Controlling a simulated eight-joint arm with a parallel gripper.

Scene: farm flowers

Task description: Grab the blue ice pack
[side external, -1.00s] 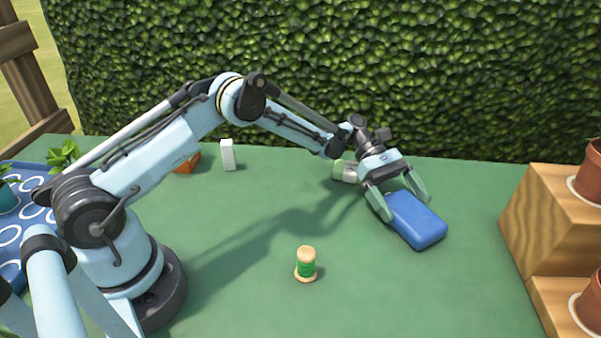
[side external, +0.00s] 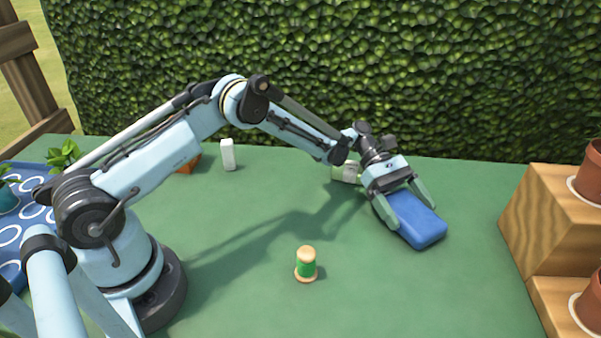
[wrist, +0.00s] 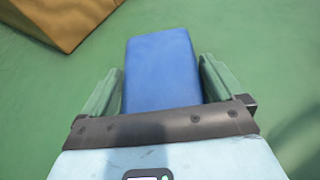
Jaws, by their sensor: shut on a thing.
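The blue ice pack (side external: 418,220) lies on the green table at the right of the side view. It also fills the middle of the wrist view (wrist: 161,70). My gripper (side external: 409,212) is around the near end of the ice pack, with one green finger on each side. In the wrist view, my gripper (wrist: 162,84) has its fingers along both long sides of the pack, shut on it. The pack's near end is hidden by the gripper body. The pack appears to rest on the table.
A green spool (side external: 306,264) stands at the front middle. A pale green jar (side external: 346,172) lies behind my gripper, and a white block (side external: 228,155) stands at the back. Wooden steps (side external: 545,225) with pots are at the right. A blue tray (side external: 30,262) is at the left.

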